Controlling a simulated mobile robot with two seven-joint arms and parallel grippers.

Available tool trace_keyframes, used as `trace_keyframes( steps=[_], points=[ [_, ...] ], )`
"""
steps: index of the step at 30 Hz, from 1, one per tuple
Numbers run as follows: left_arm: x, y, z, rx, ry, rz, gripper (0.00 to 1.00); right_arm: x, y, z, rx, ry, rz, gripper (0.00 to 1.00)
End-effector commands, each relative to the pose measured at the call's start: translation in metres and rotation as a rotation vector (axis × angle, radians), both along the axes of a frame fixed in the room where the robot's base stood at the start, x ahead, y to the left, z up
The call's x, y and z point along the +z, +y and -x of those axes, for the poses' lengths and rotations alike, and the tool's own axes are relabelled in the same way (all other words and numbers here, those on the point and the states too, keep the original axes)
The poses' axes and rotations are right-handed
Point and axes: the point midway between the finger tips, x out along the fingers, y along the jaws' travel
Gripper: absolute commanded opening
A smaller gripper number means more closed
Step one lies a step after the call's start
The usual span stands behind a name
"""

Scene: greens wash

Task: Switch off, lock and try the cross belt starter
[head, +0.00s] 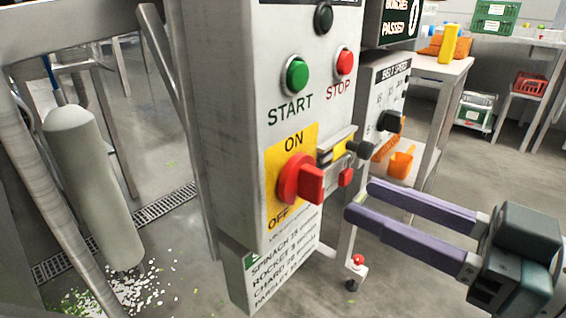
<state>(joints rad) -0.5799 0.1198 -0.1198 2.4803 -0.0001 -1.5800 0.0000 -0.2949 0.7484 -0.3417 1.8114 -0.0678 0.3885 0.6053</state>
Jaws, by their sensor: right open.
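The starter (230,110) is an upright pale grey box with a green START button (297,75) and a red STOP button (345,62). Below them a red rotary switch (301,180) sits on a yellow plate (276,165) marked ON above and OFF below. Its handle juts out to the right; I cannot tell its exact setting. At the box's right edge is a metal bracket, with a small red padlock-like piece (346,177) and a metal loop beneath it. My right gripper (360,199) is open and empty, its purple fingers pointing left, right of the switch and apart from it.
A belt speed box (379,95) with a dark knob stands behind, close to the starter. An orange scoop (400,162) is behind the gripper. A white table (455,72) holds a yellow bottle (448,43). A sign with greens' names hangs below the starter. Open floor lies right.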

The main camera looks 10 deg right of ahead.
Motion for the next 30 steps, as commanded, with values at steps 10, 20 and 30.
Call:
trace_keyframes(
  steps=[10, 20, 30],
  points=[
    [-0.011, 0.0, 0.0, 0.0, 0.0, 0.0, 0.5, -0.001, 0.03, -0.039, -0.001, -0.002, -0.001, 0.46],
    [-0.011, 0.0, 0.0, 0.0, 0.0, 0.0, 0.5, 0.0, 0.034, -0.043, -0.001, 0.001, 0.001, 0.46],
    [-0.011, 0.0, 0.0, 0.0, 0.0, 0.0, 0.5, 0.0, 0.034, -0.043, -0.001, 0.001, 0.001, 0.13]
  ],
)
